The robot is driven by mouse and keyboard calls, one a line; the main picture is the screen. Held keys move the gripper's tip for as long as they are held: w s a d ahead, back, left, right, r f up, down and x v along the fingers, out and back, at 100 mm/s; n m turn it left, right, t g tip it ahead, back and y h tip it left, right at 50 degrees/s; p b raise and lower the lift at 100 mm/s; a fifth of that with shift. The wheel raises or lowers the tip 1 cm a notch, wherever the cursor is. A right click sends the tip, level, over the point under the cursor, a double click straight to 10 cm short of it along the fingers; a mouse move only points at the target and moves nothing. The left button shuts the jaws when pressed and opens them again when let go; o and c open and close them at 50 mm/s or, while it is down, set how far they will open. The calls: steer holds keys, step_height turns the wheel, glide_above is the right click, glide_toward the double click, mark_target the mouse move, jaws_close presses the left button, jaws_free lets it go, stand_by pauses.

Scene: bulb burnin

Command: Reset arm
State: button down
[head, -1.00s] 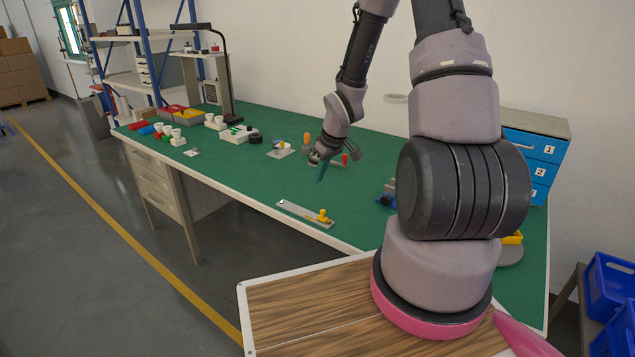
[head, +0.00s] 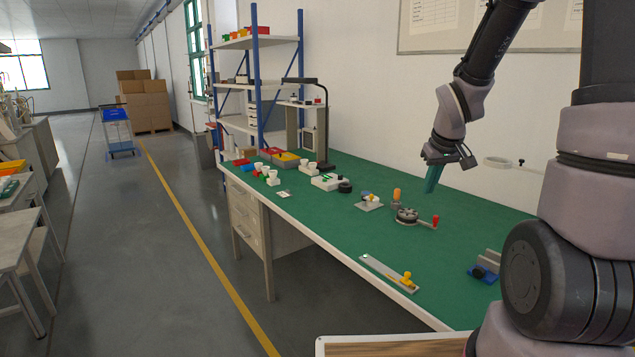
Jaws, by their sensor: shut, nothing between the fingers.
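My gripper (head: 432,178) hangs from my arm above the right part of the green workbench (head: 330,210), pointing down. Its teal fingers are together with nothing between them. It is clear of the bench top and of the things on it. Below and left of it in the picture are a round grey device with a red-knobbed crank (head: 408,216) and an orange-handled tool (head: 396,196).
A metal strip with a yellow knob (head: 392,275) lies near the bench's front edge. A blue and grey vise-like fixture (head: 484,268) sits at right. White cups (head: 272,176), bins (head: 280,156) and a dark lamp (head: 326,120) stand farther back. Blue-posted shelving (head: 256,80) rises behind.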

steer(key=s+a+r+m+t+y, duration=0.1)
steer(key=s+a+r+m, duration=0.1)
steer(key=s+r, duration=0.7)
steer(key=s+a+r+m+t+y, duration=0.1)
steer(key=s+r+m, duration=0.3)
steer(key=s+r, duration=0.5)
steer(key=shift+s+a+r, duration=0.35)
steer(key=shift+a+r, duration=0.1)
steer(key=shift+r, duration=0.3)
steer(key=shift+t, duration=0.3)
